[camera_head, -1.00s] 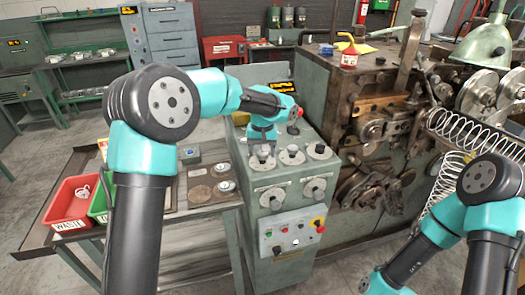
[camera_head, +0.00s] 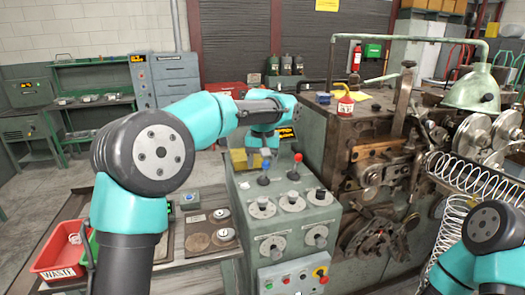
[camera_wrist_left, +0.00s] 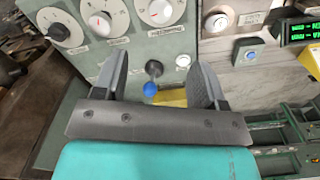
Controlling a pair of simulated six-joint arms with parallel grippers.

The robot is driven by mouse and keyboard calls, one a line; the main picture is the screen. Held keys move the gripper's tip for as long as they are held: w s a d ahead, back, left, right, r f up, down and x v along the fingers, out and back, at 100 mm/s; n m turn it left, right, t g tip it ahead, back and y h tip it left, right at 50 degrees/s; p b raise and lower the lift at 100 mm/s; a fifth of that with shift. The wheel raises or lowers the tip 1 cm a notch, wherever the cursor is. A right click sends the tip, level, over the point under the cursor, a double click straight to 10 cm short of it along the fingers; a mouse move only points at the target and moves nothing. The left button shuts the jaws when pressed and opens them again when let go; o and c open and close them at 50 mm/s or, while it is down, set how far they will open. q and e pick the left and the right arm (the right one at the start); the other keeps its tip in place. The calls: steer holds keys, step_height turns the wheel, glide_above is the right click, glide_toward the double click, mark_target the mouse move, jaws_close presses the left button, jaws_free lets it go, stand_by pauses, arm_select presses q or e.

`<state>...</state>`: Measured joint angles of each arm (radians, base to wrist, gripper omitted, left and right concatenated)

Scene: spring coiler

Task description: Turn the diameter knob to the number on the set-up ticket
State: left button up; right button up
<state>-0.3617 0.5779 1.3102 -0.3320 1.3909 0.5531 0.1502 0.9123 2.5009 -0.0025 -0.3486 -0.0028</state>
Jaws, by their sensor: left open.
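My left gripper (camera_head: 264,152) hangs over the back of the green control cabinet (camera_head: 290,222), near a blue-tipped lever (camera_head: 264,180). In the left wrist view its two fingers are apart and empty, with the blue lever tip (camera_wrist_left: 150,90) between them, not visibly gripped. White-dial knobs sit on the cabinet's upper panel: left (camera_head: 262,208), middle (camera_head: 291,202) and right (camera_head: 320,197). Two more, left (camera_head: 272,250) and right (camera_head: 316,238), are on its front. Their labels are too small to read, so I cannot tell which sets diameter. I cannot identify the set-up ticket.
A red-tipped lever (camera_head: 295,173) stands beside the blue one. Buttons and a red stop button (camera_head: 320,272) are low on the cabinet. The coiling machine (camera_head: 375,150) is at right. A red waste bin (camera_head: 62,262) is at lower left. A yellow sheet (camera_head: 328,4) hangs on the back wall.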

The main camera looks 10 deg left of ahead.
arm_select(q)
step_height(320, 180, up, 4)
steer(key=shift+r, duration=0.1)
stand_by(0.4)
